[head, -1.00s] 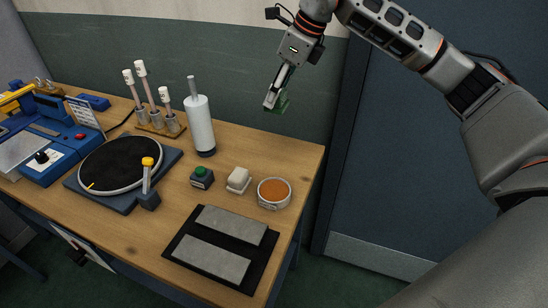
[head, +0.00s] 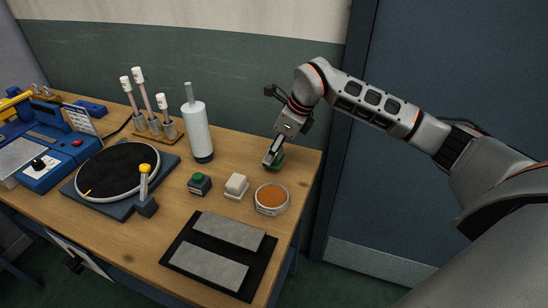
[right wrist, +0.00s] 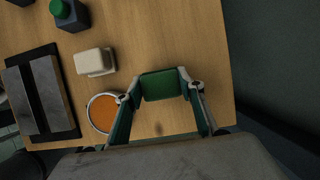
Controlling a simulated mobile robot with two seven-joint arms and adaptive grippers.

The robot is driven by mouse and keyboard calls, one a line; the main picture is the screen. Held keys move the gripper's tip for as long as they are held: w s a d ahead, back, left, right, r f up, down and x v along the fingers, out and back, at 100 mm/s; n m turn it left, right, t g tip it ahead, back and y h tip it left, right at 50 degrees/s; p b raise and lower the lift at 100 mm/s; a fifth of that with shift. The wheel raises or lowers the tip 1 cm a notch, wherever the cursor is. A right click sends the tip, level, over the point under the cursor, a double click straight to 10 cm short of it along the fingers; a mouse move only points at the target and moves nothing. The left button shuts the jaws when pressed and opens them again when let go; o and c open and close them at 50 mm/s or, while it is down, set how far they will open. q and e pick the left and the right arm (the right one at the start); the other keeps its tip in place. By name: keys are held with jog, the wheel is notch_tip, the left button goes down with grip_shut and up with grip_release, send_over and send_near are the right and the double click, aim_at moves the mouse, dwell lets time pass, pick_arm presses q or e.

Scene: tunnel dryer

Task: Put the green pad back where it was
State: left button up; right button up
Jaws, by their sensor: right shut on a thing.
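The green pad (right wrist: 161,86) is between the two fingers of my right gripper (right wrist: 160,88) in the right wrist view, with a finger against each side. In the head view my right gripper (head: 272,163) is at the back right of the wooden table, behind the orange dish. The pad (head: 279,160) shows there as a small dark green piece, mostly hidden by the fingers. I cannot tell whether the pad touches the table. My left gripper is not in view.
Close by are a round dish with orange contents (head: 272,198), a white block (head: 236,186) and a dark block with a green top (head: 200,184). A white bottle (head: 198,130) stands further left. Two grey slabs lie on a black mat (head: 177,257) in front. The table's right edge is near.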

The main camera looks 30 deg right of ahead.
jog(key=shift+f, duration=1.45)
jog(key=o, duration=1.1)
jog(key=shift+f, duration=0.15)
jog(key=shift+c, duration=0.2)
jog(key=shift+d+r, duration=0.1)
jog(key=shift+r, duration=0.3)
jog(key=v, duration=1.1)
jog(key=shift+s+r, duration=0.15)
jog(key=shift+r, duration=0.05)
